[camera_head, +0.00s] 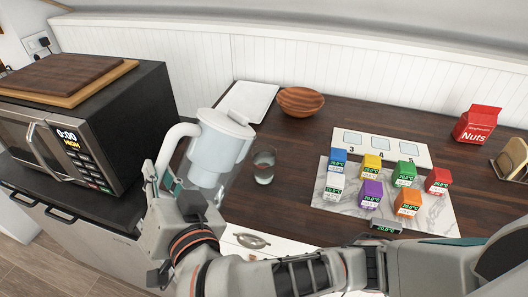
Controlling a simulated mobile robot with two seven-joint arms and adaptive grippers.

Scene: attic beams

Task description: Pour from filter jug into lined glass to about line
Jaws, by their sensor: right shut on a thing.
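The filter jug (222,148), pale grey-blue with a white lid, is left of centre. Its white handle is on the left side, and my right gripper (164,182) is shut on its lower part. The jug looks roughly upright; I cannot tell whether its base touches the counter. The lined glass (263,166), clear and small, stands upright on the dark counter just right of the jug, apart from it. Something greyish shows low in the glass, but its line is too small to make out. My left gripper is not in view.
A microwave (72,140) with wooden boards on top stands left. A wooden bowl (300,101) and white tray (248,101) lie behind the glass. Several coloured cartons stand on a marble board (337,208) at right. A small strainer (252,240) lies in front.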

